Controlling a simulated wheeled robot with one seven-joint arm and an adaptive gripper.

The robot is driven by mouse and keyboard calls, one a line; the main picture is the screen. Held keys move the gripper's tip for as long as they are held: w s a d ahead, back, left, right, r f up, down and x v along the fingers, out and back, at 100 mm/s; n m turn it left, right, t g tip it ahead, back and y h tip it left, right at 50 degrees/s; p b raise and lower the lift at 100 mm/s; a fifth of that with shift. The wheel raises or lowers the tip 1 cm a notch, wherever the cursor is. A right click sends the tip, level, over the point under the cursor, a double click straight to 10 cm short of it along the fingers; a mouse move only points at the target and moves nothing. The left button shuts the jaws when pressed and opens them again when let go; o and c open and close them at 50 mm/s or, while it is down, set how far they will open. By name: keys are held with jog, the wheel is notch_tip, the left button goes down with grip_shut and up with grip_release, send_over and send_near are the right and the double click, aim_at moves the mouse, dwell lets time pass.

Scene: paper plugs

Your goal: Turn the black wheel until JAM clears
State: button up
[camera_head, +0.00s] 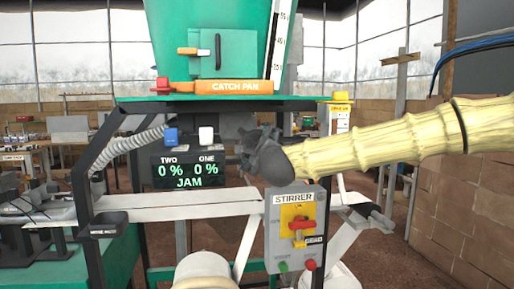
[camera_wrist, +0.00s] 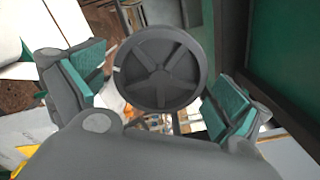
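The black wheel (camera_wrist: 160,68) shows in the wrist view as a round spoked disc, between and just beyond the finger pads of my gripper (camera_wrist: 156,92). The two teal-padded fingers stand wide apart, one on each side of the wheel, with visible gaps to its rim. In the head view my gripper (camera_head: 262,152) is a dark shape in front of the machine's middle, and the wheel cannot be told apart there. The display (camera_head: 184,171) reads TWO 0 %, ONE 0 % and JAM in green.
The stirrer box (camera_head: 296,228) with a red and yellow switch hangs just below my gripper. The catch pan (camera_head: 234,87) and green hopper (camera_head: 165,35) are above. A grey hose (camera_head: 133,147) and black frame are at left. A brick wall (camera_head: 465,195) stands at right.

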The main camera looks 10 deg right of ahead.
jog(key=c, duration=0.8)
jog(key=n+p, duration=0.4)
jog(key=n, duration=0.2)
jog(key=shift+f, duration=0.1)
jog(key=o, duration=0.9)
jog(key=shift+s, duration=0.1)
